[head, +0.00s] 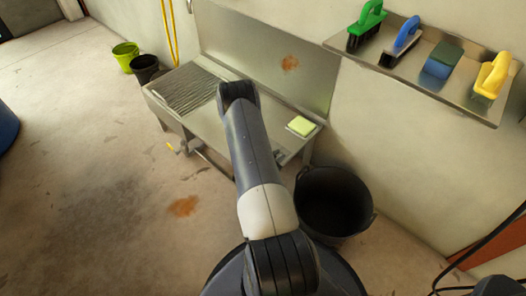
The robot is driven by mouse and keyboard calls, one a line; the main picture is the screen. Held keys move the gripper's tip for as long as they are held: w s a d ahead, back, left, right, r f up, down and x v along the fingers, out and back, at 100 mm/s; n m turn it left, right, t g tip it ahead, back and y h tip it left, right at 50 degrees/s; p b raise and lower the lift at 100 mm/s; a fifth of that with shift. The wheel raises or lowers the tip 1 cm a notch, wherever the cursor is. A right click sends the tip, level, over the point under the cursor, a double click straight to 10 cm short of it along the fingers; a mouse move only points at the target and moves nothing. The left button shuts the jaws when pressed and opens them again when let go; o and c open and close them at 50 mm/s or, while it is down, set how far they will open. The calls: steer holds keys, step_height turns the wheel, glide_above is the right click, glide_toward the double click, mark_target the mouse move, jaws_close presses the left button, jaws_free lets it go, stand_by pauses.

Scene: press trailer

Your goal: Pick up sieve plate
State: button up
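I cannot make out a sieve plate for certain. A dark ribbed panel (188,90) lies on the left part of the metal sink table (282,140); I cannot tell whether it is a separate plate or part of the table. My arm reaches up from the bottom middle, and its bend covers the middle of the table. My gripper is not in view, hidden behind the arm or out of the picture, so I cannot see whether it holds anything.
A black tub (335,205) stands right of my arm. A pale yellow-green sponge (301,126) lies on the table's right end. A wall shelf (455,97) carries several brushes. Green (125,52) and black buckets (145,67) stand at the back. The left floor is mostly clear, with an orange stain.

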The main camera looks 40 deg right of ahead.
jaws_close()
stand_by(0.9)
steer(key=shift+r, duration=0.1)
